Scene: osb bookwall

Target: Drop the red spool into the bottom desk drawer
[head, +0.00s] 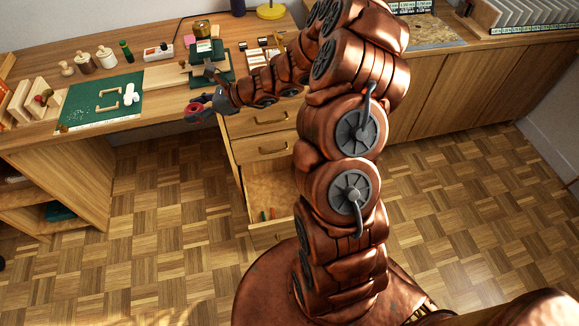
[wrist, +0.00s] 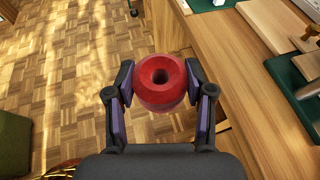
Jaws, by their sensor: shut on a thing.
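My gripper (head: 203,107) is shut on the red spool (wrist: 160,82), one finger on each side of it, in the wrist view. The spool's round end with its dark centre hole faces the camera. In the head view the spool (head: 193,107) is small and partly covered by the fingers, by the desk's front edge. The bottom desk drawer (head: 268,182) is pulled open, lower and to the right of my gripper. A few small coloured sticks lie inside it. My arm hides the drawer's right part.
Two drawers with handles (head: 272,148) sit above the open one and look shut. The desk top (head: 150,95) carries a green cutting mat (head: 85,100), wooden pegs and a green press-like tool (head: 207,60). Open parquet floor (head: 165,200) lies left of the drawers.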

